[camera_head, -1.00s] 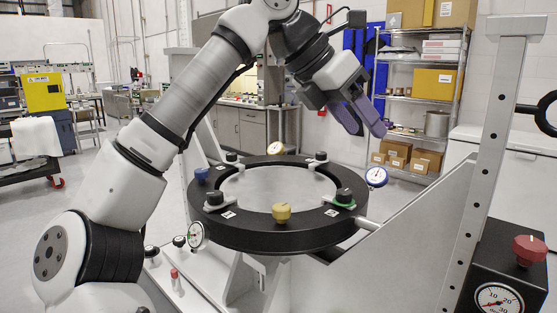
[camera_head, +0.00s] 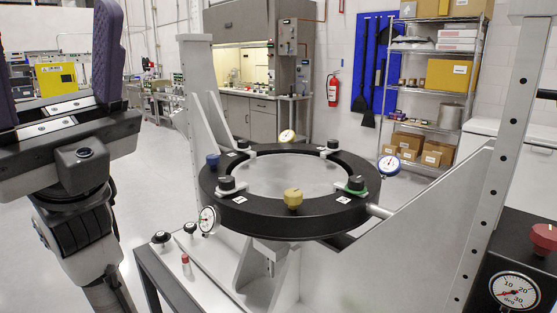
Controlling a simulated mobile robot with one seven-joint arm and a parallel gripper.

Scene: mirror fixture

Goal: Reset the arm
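My gripper (camera_head: 58,62) is at the left edge of the head view, pointing up, close to the camera. Its two purple-padded fingers stand wide apart with nothing between them; the left finger is partly cut off by the picture edge. My arm runs down below it, out of the bottom of the picture. The mirror fixture's black ring (camera_head: 290,222) is to the right of my gripper, clear of it. The ring holds a round grey disc (camera_head: 292,177) lying flat.
Clamps with black knobs, a yellow knob (camera_head: 293,198) and a blue knob (camera_head: 212,160) sit on the ring. Dial gauges (camera_head: 389,164) stand around it. A box with a red knob (camera_head: 543,237) and a gauge (camera_head: 514,290) is at right. Open floor lies behind my arm.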

